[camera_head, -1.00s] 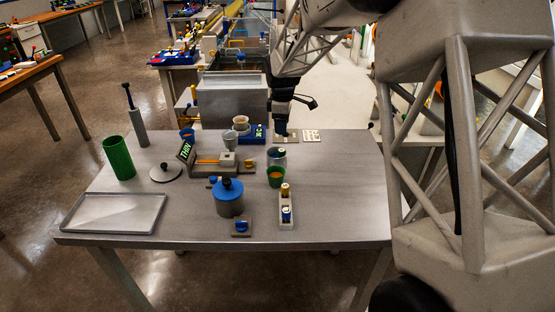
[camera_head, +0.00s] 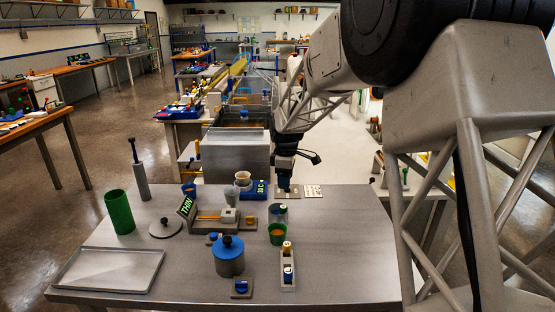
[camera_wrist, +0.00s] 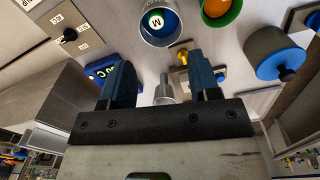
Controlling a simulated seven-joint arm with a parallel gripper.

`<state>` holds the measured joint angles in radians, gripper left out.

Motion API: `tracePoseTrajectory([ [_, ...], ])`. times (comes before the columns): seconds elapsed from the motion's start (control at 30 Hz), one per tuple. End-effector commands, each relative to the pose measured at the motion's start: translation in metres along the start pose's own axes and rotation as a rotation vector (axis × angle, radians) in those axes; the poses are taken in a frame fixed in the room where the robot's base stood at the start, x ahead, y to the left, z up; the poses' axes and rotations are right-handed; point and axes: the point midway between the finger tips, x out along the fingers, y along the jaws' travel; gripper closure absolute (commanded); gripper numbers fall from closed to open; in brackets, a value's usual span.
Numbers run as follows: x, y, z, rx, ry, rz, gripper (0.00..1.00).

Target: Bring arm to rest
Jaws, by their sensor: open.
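My gripper (camera_head: 285,184) hangs over the back right part of the grey table (camera_head: 345,240), near a pale labelled plate (camera_head: 313,191). In the wrist view its two dark blue fingers (camera_wrist: 163,82) stand apart with nothing gripped between them. My arm reaches in from the right side in the head view. In the wrist view a metal cup with a blue inside marked M (camera_wrist: 158,25) is beyond the fingers. A green cup with orange contents (camera_head: 277,234) stands in front of the gripper on the table.
A blue-lidded pot (camera_head: 229,256), a narrow rack with small bottles (camera_head: 288,268), a THIN sign (camera_head: 187,207), a green cylinder (camera_head: 119,212) and an empty tray (camera_head: 108,270) stand on the table. A blue unit with a display (camera_head: 255,188) is left of the gripper. The table's right side is bare.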

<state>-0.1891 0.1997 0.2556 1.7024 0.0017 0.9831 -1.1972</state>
Motion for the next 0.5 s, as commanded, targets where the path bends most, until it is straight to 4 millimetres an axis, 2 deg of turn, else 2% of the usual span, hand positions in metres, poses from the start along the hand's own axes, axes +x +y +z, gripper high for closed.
tracePoseTrajectory([
  [0.27,-0.033,-0.038,0.031,0.131,0.009,0.022,0.44],
  [0.5,-0.065,-0.086,0.066,0.292,0.021,0.046,0.44],
])
